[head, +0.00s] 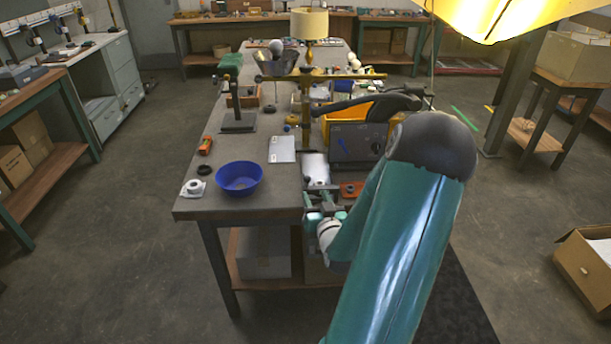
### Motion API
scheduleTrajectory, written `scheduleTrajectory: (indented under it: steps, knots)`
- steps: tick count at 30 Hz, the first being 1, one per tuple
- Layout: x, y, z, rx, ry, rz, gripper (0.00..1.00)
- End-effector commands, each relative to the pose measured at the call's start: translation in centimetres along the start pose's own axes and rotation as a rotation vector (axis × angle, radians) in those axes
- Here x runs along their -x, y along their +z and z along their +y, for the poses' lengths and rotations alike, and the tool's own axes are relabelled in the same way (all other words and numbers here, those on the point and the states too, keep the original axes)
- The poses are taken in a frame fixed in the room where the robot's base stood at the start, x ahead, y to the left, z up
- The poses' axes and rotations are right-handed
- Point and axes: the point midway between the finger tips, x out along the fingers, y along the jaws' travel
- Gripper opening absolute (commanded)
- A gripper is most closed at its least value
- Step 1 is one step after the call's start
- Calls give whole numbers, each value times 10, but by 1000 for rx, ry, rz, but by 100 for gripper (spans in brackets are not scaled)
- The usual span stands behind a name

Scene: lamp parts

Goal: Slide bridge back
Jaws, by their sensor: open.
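A brass horizontal bar (345,76) crosses a brass upright post (306,115) toward the middle of the bench; it looks like the bridge, though I cannot be sure. A dark funnel-shaped shade (277,66) with a grey ball above it is at the bar's left end. My gripper (322,204) is open at the bench's near right edge, well in front of the post and apart from it. My teal arm hides part of the near right side. The fingers are small in view, and I see nothing between them.
A blue bowl (239,178), a white ring-shaped part (193,188) and an orange item (205,145) lie on the near left of the bench (262,205). A dark grey box (357,146) and a yellow bin (342,127) crowd the right side. A yellow lampshade hangs at upper right.

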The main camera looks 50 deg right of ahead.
Motion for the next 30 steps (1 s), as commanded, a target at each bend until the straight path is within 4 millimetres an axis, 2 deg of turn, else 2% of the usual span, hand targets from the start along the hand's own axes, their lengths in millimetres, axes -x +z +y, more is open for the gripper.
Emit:
scheduleTrajectory:
  steps: [9,15,21,29,30]
  knots:
    - [-65,0,-1,-1,-1,1,45]
    - [-98,1,-2,-1,-2,-1,45]
    - [-113,1,-2,-1,-1,-2,45]
    - [-114,1,-2,0,-1,-2,45]
    - [-114,0,-2,0,-1,-2,37]
